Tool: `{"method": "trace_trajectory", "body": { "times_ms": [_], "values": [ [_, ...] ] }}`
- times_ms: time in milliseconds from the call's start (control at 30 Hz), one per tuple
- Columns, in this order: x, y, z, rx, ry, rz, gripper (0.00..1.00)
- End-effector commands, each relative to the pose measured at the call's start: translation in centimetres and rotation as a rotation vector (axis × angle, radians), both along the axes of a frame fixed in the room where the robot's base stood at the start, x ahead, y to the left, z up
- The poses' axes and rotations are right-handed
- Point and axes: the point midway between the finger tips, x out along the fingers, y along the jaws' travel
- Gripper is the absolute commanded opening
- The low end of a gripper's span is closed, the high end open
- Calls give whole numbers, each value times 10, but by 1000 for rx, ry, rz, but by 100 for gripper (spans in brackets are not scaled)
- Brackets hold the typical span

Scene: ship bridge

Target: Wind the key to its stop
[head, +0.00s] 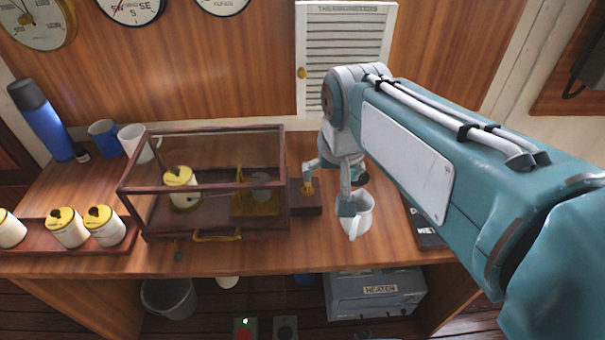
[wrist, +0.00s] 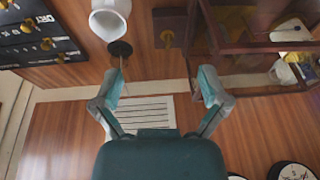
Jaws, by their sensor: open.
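A small brass key (head: 308,187) stands at the dark wooden block (head: 308,208) on the right side of the glass case. In the wrist view the key (wrist: 167,38) shows against the dark block (wrist: 172,18), beyond and between my fingertips. My gripper (head: 329,187) is open, with its fingers spread above the desk around the block and the white mug. In the wrist view my gripper (wrist: 163,73) has nothing between its fingers. Whether a finger touches the key cannot be told; the key's foot is unclear.
The glass case (head: 215,133) holds a yellow-lidded jar (head: 181,187). A white mug (head: 358,214) stands close to my right finger, with a dark disc (wrist: 120,48) beside it in the wrist view. A labelled black panel (wrist: 35,35) lies farther along the desk.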

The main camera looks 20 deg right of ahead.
Motion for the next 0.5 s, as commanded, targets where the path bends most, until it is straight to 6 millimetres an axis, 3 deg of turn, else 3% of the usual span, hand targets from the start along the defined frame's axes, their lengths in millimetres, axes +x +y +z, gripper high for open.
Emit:
{"method": "trace_trajectory", "body": {
  "times_ms": [200,500],
  "values": [
    [-27,0,-1,-22,-56,66,94],
    [-49,0,-5,-77,-104,211,94]
  ]
}}
